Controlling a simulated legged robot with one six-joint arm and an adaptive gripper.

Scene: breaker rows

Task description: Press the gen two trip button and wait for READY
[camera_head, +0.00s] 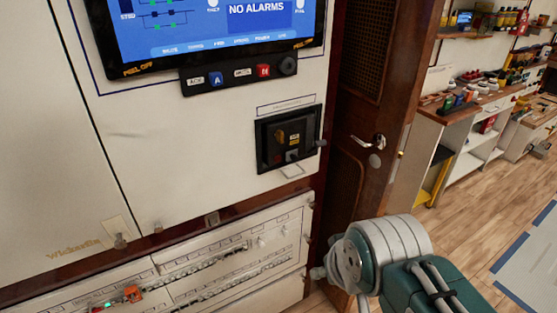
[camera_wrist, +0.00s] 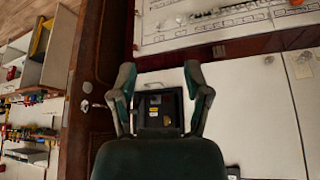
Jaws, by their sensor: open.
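I cannot read any label that names the gen two trip button. A black recessed control unit (camera_head: 287,138) with a yellowish knob and small switches sits in the white panel in the head view; its label is too small to read. It also shows in the wrist view (camera_wrist: 158,108), between my open fingers. My gripper (camera_wrist: 160,72) is open and empty, apart from the unit as far as I can tell. The lit screen (camera_head: 215,20) shows a blue area with "NO ALARMS"; its top is cut off and no READY is visible.
Below the screen is a strip with a blue and a red button (camera_head: 240,75). A lower panel with breaker rows (camera_head: 235,255) has a small orange-red block (camera_head: 132,293) on it. A wooden door (camera_head: 365,90) stands right of the panel; shelves and a workbench (camera_head: 470,110) lie beyond.

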